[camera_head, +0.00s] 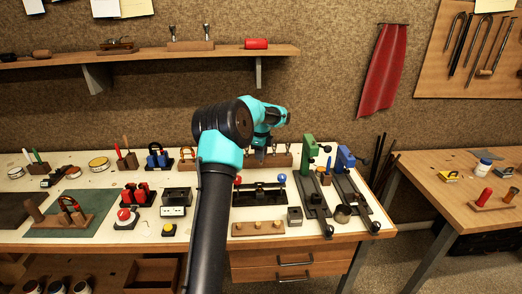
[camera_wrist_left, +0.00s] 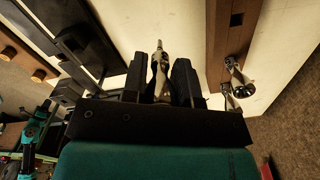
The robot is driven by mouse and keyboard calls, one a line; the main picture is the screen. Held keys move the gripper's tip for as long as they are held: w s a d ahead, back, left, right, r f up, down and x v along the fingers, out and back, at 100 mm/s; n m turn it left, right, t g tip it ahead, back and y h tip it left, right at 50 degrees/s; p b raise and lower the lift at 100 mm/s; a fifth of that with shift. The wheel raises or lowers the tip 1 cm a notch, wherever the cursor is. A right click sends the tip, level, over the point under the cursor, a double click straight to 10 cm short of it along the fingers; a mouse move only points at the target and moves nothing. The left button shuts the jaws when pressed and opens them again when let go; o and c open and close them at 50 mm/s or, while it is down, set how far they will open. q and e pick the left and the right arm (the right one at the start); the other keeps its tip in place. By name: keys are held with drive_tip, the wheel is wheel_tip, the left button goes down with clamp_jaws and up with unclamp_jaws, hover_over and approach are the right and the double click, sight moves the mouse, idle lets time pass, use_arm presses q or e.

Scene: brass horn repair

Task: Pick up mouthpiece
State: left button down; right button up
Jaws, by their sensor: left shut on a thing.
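My left gripper (camera_head: 261,156) is over the back of the workbench, at the wooden rack (camera_head: 282,160); my arm hides part of that area. In the left wrist view the two dark fingers of this gripper (camera_wrist_left: 160,85) are shut on a slim silver mouthpiece (camera_wrist_left: 159,62), whose narrow end points away from the palm. Its lower part is hidden between the fingers. My right gripper is not seen.
A green-handled clamp (camera_head: 309,150) and a blue-handled clamp (camera_head: 346,160) stand to the right of the rack. A dark fixture with red and blue knobs (camera_head: 260,194) lies in front. A small wooden block (camera_head: 258,229) is near the front edge. A shelf (camera_head: 150,55) hangs above.

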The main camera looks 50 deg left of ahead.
use_arm(q)
drive_tip(key=s+d, duration=0.4)
drive_tip(key=d, duration=0.1)
drive_tip(key=shift+s+r, duration=0.25)
drive_tip(key=shift+r, duration=0.1)
drive_tip(key=shift+d+r, duration=0.1)
idle(0.3)
drive_tip(key=shift+r, duration=2.15)
